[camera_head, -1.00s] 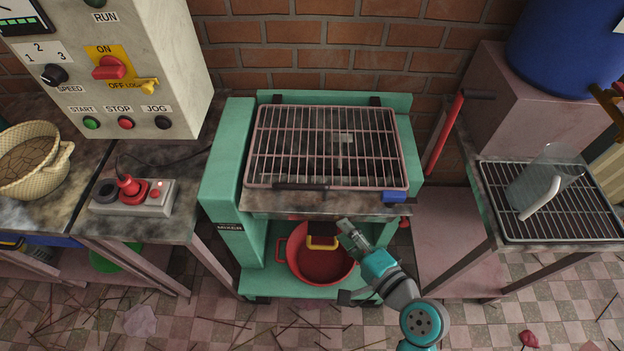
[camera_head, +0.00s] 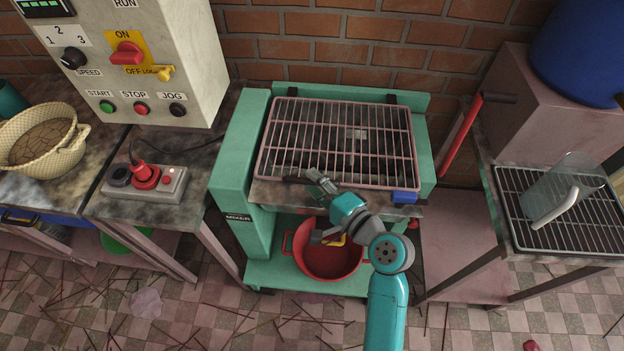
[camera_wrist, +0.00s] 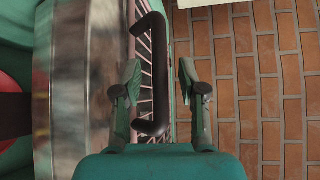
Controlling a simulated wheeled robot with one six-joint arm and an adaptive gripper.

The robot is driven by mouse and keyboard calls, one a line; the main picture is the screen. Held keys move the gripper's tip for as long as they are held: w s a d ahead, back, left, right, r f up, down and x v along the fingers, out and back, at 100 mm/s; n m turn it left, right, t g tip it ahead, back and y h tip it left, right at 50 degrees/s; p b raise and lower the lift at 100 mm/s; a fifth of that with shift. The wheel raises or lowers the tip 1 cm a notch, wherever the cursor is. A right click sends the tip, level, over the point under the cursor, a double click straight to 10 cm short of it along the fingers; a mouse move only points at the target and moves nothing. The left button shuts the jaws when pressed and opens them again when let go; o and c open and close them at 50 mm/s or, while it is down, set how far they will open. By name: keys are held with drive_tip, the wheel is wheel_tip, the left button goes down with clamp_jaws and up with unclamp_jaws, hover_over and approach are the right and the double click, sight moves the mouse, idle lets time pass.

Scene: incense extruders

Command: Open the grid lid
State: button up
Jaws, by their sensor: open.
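The grid lid (camera_head: 375,142) is a pinkish wire grate lying closed on top of the green mixer (camera_head: 236,165). Its dark bar handle (camera_wrist: 158,75) is at the front edge; in the wrist view it stands out from the grid between my open fingers. In the head view my gripper (camera_head: 318,180) is at the lid's front edge and covers much of the handle. My gripper, also in the wrist view (camera_wrist: 158,90), is open, with one finger on each side of the handle and gaps showing on both sides.
A blue block (camera_head: 404,197) sits at the mixer's front right edge. A red pot (camera_head: 332,262) stands on the shelf below. The control panel (camera_head: 135,60) is to the left, and a rack with a clear jug (camera_head: 565,185) to the right. A brick wall (camera_head: 340,45) stands behind.

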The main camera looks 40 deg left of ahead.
drive_tip(key=shift+w+a+f, duration=0.1)
drive_tip(key=shift+a, duration=0.55)
clamp_jaws()
